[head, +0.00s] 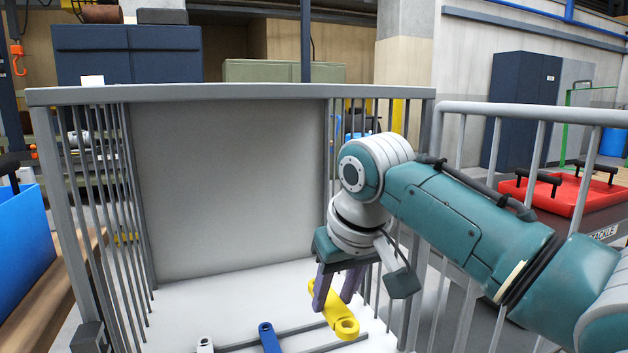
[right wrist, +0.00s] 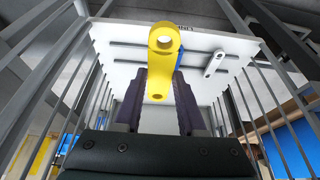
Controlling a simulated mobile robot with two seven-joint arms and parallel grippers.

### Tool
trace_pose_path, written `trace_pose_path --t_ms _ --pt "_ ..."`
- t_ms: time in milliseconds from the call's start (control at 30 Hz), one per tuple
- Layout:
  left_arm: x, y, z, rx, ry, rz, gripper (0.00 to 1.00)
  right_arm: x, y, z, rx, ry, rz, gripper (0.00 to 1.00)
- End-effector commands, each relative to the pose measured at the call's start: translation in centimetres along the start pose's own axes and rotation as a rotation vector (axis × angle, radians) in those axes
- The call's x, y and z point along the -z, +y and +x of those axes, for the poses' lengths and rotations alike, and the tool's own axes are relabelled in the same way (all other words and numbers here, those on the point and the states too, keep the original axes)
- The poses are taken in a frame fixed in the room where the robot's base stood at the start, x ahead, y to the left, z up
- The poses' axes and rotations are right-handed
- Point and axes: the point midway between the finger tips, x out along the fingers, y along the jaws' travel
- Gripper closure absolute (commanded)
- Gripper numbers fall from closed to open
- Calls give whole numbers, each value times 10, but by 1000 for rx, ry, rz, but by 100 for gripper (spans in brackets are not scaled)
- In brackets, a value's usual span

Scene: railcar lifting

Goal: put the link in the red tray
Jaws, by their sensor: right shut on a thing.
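My right gripper (head: 336,286) reaches down into a barred grey cage and is shut on a yellow link (head: 345,326), a bar with a round holed eye at each end. In the right wrist view the yellow link (right wrist: 159,70) lies between the two dark fingers of the right gripper (right wrist: 157,98). I cannot tell how far the link is above the cage floor. The red tray (head: 548,195), with black handles, is outside the cage at the right, on a dark box with partly visible lettering. My left gripper is not in view.
A blue link (head: 269,338) and a grey link (head: 205,345) are on the white cage floor (head: 200,305) by dark rails. The cage's top rail (head: 230,92) and the right railing (head: 530,112) are around my right arm. A blue tray (head: 22,245) stands at left.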

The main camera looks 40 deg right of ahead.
Motion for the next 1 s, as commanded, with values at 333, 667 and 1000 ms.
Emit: trace_pose_path --t_ms 333,667,1000 --pt "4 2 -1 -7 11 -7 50 -11 -19 -55 21 11 -49 100" --pt "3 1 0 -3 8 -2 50 -27 -40 -125 37 19 -121 100" --pt "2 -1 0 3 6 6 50 -42 -62 -186 64 23 -177 100"
